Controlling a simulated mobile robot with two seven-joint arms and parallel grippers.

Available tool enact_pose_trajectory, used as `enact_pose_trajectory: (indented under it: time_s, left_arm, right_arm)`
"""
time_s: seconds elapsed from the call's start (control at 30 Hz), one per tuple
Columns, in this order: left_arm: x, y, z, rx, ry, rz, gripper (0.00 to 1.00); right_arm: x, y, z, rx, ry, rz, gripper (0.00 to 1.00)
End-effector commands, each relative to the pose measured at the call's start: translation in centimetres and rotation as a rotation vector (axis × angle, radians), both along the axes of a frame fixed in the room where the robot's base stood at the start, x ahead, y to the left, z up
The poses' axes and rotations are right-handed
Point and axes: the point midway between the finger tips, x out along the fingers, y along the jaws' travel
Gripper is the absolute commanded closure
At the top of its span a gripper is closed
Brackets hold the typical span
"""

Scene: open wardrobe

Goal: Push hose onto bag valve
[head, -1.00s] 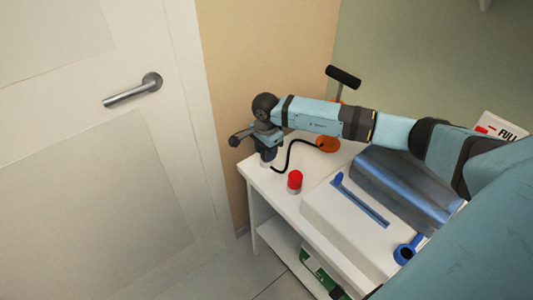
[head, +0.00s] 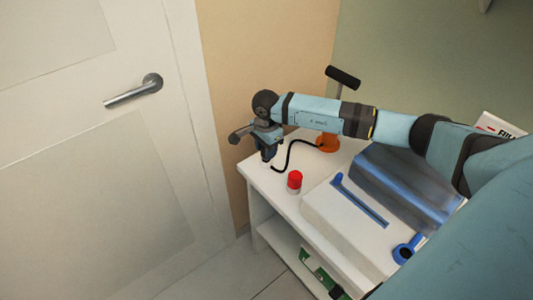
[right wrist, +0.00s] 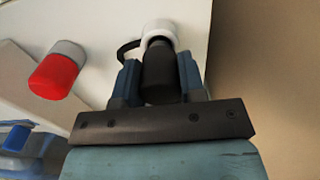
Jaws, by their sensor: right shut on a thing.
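The black hose (head: 290,146) runs over the white bench top from the orange pump foot (head: 328,143) to my right gripper (head: 267,154), low over the bench's left end. In the right wrist view, my right gripper (right wrist: 158,78) is shut on a black cylindrical hose end (right wrist: 160,70), with a white collar (right wrist: 158,33) beyond it. The bag (head: 405,190) is blue-grey, lying on a white box right of the gripper. A blue round fitting (head: 405,252), perhaps its valve, is at the box's front, well apart from the hose end. My left gripper is not in view.
A red-topped white cylinder (head: 294,182) stands between my gripper and the white box (head: 345,222); it also shows in the right wrist view (right wrist: 56,72). The pump's black handle (head: 342,77) rises behind my arm. A door (head: 90,200) is at left.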

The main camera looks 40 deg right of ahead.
Motion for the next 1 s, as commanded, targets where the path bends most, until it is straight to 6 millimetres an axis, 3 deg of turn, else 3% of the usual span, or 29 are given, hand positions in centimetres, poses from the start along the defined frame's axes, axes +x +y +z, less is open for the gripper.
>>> enact_pose_trajectory:
  time_s: [0.63, 1.0]
  left_arm:
    - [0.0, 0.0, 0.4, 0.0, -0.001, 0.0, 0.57]
    - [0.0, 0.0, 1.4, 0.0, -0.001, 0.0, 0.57]
  right_arm:
    - [0.0, 0.0, 0.7, 0.0, 0.0, 0.0, 0.91]
    - [0.0, 0.0, 2.5, 0.001, 0.0, 0.0, 0.91]
